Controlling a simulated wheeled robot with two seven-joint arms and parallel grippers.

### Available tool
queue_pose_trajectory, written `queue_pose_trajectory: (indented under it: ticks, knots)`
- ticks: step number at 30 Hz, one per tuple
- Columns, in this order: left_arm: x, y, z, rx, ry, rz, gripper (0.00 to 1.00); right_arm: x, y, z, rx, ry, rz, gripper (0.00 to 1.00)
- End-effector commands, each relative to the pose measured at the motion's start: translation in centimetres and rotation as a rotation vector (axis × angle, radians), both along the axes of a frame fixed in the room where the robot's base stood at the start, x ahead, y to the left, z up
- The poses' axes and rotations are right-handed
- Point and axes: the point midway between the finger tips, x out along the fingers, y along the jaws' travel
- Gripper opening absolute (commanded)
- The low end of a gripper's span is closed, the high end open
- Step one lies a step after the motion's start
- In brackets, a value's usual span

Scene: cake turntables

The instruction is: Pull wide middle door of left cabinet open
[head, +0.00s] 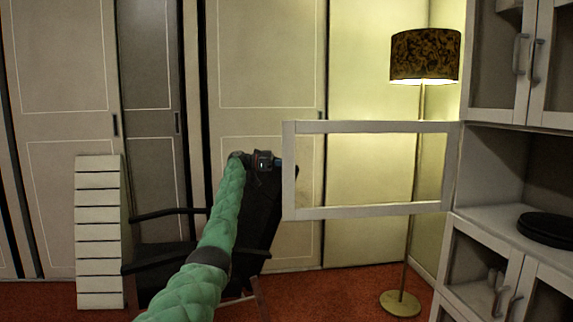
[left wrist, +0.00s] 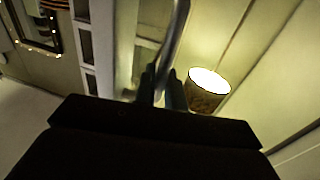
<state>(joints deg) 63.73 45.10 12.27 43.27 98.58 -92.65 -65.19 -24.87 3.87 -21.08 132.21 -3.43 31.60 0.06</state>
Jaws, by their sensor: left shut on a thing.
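The wide middle door (head: 370,127) is a white frame with a see-through pane. It stands swung out from the white cabinet (head: 490,165) at the right of the head view, with its right edge at the cabinet. My left gripper (head: 276,164) is at the door's free left edge, its tips partly hidden there. In the left wrist view my left gripper (left wrist: 160,92) is shut on a curved metal handle (left wrist: 179,38). My right gripper is not in view.
A floor lamp (head: 425,55) stands behind the door. A black chair (head: 165,258) and a pale drawer stack (head: 99,230) stand at left. Dark round plates (head: 548,228) lie on the open shelf. Glass doors are above and below it. Red carpet covers the floor.

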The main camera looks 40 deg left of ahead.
Motion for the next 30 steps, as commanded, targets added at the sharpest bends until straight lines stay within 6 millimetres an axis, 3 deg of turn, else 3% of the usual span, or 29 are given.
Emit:
queue_pose_trajectory:
  ticks: [2, 3, 17, 30]
  knots:
    - [0.0, 0.0, -0.1, 0.001, 0.002, 0.0, 0.0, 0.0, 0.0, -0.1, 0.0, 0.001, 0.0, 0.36]
    - [0.0, 0.0, -0.1, 0.001, 0.002, 0.0, 0.16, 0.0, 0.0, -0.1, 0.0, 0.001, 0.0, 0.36]
    - [-0.6, 0.7, 0.0, 0.001, 0.001, 0.0, 0.16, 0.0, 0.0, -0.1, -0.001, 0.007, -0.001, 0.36]
    - [-4.4, 5.4, -0.2, 0.0, 0.003, 0.0, 0.16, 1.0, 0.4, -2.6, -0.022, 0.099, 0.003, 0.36]
